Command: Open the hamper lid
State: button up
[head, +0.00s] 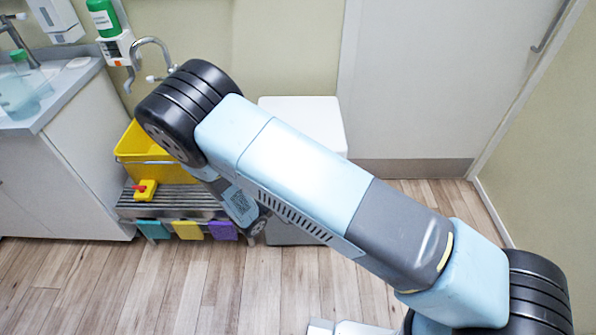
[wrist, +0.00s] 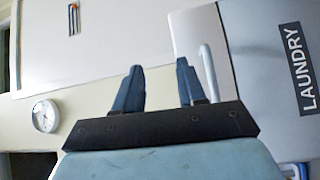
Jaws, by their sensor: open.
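The laundry hamper shows in the head view behind my arm, with a white lid (head: 318,112) on top and a grey body (head: 290,233) below. The lid looks shut. In the wrist view the grey body (wrist: 262,70) with its LAUNDRY label is at the right, turned sideways, and the white lid (wrist: 194,38) lies beside it. A white bar handle (wrist: 208,72) stands just right of my gripper's right finger. My gripper (wrist: 158,72) is open and empty, with the handle outside its fingers. In the head view the fingers are hidden.
A yellow bucket (head: 140,150) stands on a slatted rack (head: 180,205) left of the hamper, with coloured cloths hanging in front. A sink cabinet (head: 60,185) is farther left. A door (head: 430,80) is behind at right. The wooden floor in front is clear.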

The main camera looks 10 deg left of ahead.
jog(key=s+a+f+n+t+y, duration=0.4)
jog(key=s+a+f+y, duration=0.15)
jog(key=f, duration=0.35)
jog(key=shift+y, duration=0.45)
jog(key=x, duration=1.4)
jog(key=shift+w+d+f, duration=0.2)
jog(key=shift+d+f, duration=0.05)
jog(key=shift+c, duration=0.4)
grip_shut()
jog(key=shift+s, duration=0.1)
